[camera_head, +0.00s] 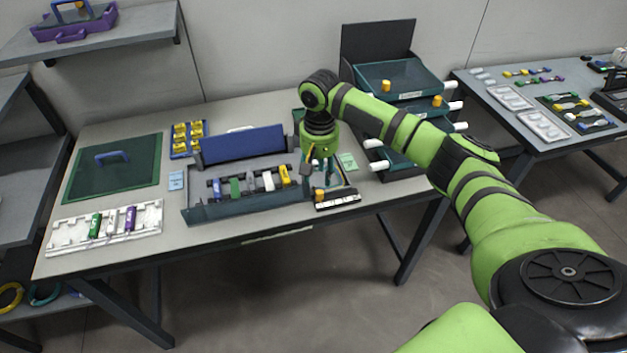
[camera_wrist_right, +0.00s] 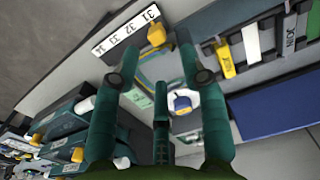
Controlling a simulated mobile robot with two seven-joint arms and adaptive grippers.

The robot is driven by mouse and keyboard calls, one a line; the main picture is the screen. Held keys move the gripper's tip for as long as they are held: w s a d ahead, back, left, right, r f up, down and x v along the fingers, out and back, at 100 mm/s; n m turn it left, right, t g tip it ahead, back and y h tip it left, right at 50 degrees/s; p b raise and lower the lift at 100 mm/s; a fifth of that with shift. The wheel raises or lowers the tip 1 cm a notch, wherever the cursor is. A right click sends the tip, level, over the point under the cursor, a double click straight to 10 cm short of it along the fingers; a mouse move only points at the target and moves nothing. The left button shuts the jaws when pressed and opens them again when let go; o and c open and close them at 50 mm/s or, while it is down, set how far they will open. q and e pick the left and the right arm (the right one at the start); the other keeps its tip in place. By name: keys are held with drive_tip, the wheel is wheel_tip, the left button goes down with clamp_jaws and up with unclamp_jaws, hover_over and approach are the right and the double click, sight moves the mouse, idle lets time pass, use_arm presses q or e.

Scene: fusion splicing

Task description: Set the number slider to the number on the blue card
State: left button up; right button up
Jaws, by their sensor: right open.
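The number slider (camera_head: 338,200) lies at the table's front edge, below my right gripper. In the right wrist view its white strip (camera_wrist_right: 125,32) seems to read 31, 32, 33, 34. Its orange knob (camera_wrist_right: 156,35) stands by the end that seems to read 31; in the head view the knob (camera_head: 320,195) is near the left end. A light blue card (camera_head: 176,180) lies left of the dark tray; its number is too small to read. My right gripper (camera_head: 318,178) points down with fingers spread and empty, apart from the knob. My left gripper is out of view.
A dark tray (camera_head: 205,212) with several coloured holders and a raised blue lid (camera_head: 243,144) stands left of the slider. A green card (camera_head: 348,161) lies behind the slider. A tiered rack (camera_head: 400,75) stands to the right. A white tray (camera_head: 70,232) is at front left.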

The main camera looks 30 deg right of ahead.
sight(321, 192)
drive_tip(key=f, duration=0.2)
drive_tip(key=s+f, duration=0.1)
drive_tip(key=f, duration=0.1)
drive_tip(key=shift+f+p, duration=0.35)
drive_tip(key=shift+w+f, duration=0.15)
drive_tip(key=shift+f, duration=0.45)
drive_tip(key=shift+c, duration=0.4)
clamp_jaws()
drive_tip(key=shift+d, duration=0.15)
drive_tip(key=shift+s+d+r+p, duration=0.1)
drive_tip(key=shift+s+d+p, duration=0.05)
drive_tip(key=shift+d+p, duration=0.35)
drive_tip(key=shift+s+d+r+p, duration=0.1)
drive_tip(key=shift+s+d+p, duration=0.05)
drive_tip(key=shift+d+p, duration=0.3)
drive_tip(key=shift+d+f, duration=0.15)
drive_tip(key=shift+d, duration=0.2)
drive_tip(key=shift+f, duration=0.1)
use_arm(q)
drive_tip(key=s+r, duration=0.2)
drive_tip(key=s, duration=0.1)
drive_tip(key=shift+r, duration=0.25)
use_arm(e)
drive_tip(key=shift+o, duration=0.4)
unclamp_jaws()
